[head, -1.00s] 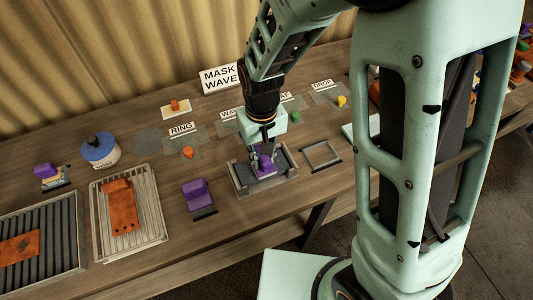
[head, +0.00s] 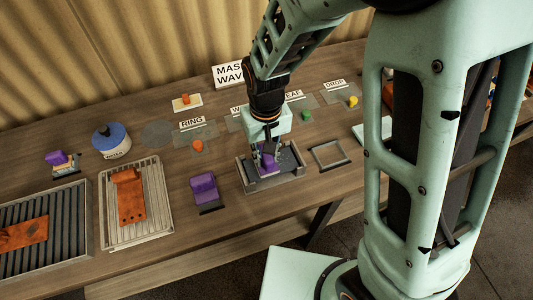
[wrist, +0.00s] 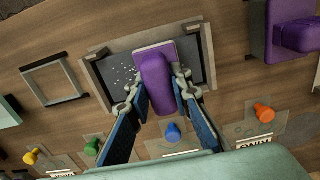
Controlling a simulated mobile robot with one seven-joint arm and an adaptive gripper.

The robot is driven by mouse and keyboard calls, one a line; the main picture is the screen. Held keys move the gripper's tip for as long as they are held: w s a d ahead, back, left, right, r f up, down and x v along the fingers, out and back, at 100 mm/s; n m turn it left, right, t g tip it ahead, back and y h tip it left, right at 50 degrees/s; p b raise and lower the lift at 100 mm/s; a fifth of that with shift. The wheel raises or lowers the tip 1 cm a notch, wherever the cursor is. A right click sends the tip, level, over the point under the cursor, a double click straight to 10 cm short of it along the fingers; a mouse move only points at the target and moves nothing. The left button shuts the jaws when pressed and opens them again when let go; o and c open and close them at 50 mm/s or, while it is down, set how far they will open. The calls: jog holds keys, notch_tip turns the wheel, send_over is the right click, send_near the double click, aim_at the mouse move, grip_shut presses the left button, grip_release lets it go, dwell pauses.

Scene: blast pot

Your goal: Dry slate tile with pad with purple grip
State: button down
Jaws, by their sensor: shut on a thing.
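The slate tile (wrist: 119,73) is a dark slab inside a grey frame with raised sides; it also shows in the head view (head: 291,160). White drops lie on it, left of the pad in the wrist view. The pad with purple grip (wrist: 157,80) is on the tile, its pale edge showing at the far end. It also shows in the head view (head: 267,164). My gripper (wrist: 160,92) is shut on the purple grip, one finger on each side. The tile under the pad is hidden, and I cannot tell how firmly the pad touches it.
Another purple-handled tool (head: 204,187) stands left of the tile. An empty grey frame (head: 329,155) lies to its right. Racks with orange tools (head: 155,220) are further left. Stencil plates with coloured knobs, such as the orange one (head: 197,146), lie behind.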

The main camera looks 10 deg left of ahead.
jog(key=shift+d, duration=0.15)
jog(key=shift+w+d, duration=0.55)
jog(key=shift+d, duration=0.3)
jog(key=shift+d, duration=0.1)
jog(key=shift+w+d, duration=0.15)
jog(key=shift+s+a, duration=0.3)
jog(key=shift+a, duration=0.2)
jog(key=shift+s+a, duration=0.3)
jog(key=shift+a, duration=0.2)
